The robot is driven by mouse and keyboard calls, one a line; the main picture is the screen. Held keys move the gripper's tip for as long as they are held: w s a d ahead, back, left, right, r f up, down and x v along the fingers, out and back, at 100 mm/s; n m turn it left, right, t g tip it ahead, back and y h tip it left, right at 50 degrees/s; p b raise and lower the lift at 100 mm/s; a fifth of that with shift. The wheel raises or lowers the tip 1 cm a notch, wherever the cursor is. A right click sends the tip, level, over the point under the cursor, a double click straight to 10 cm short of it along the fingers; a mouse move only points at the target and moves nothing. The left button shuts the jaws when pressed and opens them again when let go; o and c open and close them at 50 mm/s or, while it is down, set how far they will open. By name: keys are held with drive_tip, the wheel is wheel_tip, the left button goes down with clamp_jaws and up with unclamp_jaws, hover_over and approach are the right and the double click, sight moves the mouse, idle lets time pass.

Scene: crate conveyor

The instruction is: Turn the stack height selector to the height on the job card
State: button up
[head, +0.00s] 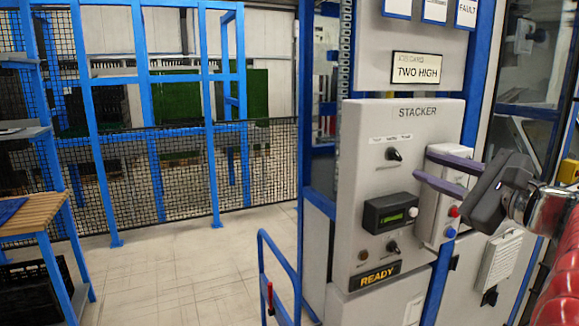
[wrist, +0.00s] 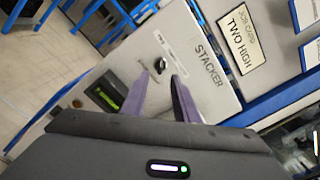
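The job card (head: 416,68) on the grey cabinet reads TWO HIGH, and it also shows in the wrist view (wrist: 243,40). Below it is the STACKER panel (head: 362,135). A black selector knob (head: 393,154) sits under a small label strip whose words I cannot read; its setting is unclear. In the wrist view the knob (wrist: 159,65) shows just beyond and between my fingertips. My gripper (head: 421,162) is open, its two purple fingers apart and pointing at the panel, to the right of the knob in the head view. The fingers appear not to touch the knob.
Lower on the panel are a small green-lit display (head: 391,213), a second black knob (head: 393,247) and a READY sign (head: 380,276). A box with red and blue buttons (head: 437,205) juts out beneath my fingers. Blue-framed mesh fencing (head: 180,175) stands left; the floor before it is clear.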

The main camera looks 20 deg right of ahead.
drive_tip(key=s, duration=0.6)
drive_tip(key=shift+f, duration=0.1)
idle(0.6)
drive_tip(key=w+a+f+n+g+y, duration=0.2)
drive_tip(key=w+a+f+n+g, duration=0.2)
drive_tip(key=a+f, duration=0.45)
drive_tip(key=w+a+f+n+g+y, duration=0.35)
drive_tip(key=a+f, duration=0.35)
drive_tip(key=f, duration=0.3)
drive_tip(key=s+a+f+n+g+h, duration=0.1)
drive_tip(key=s+a+f+n+g, duration=0.1)
drive_tip(key=a+f+n+g, duration=0.45)
drive_tip(key=s+a+f+n+t+h, duration=0.1)
drive_tip(key=s+a+f+n+h, duration=0.4)
drive_tip(key=a+n, duration=0.5)
drive_tip(key=s+n, duration=0.2)
drive_tip(key=shift+s+n+t, duration=0.15)
drive_tip(key=shift+n+t, duration=0.15)
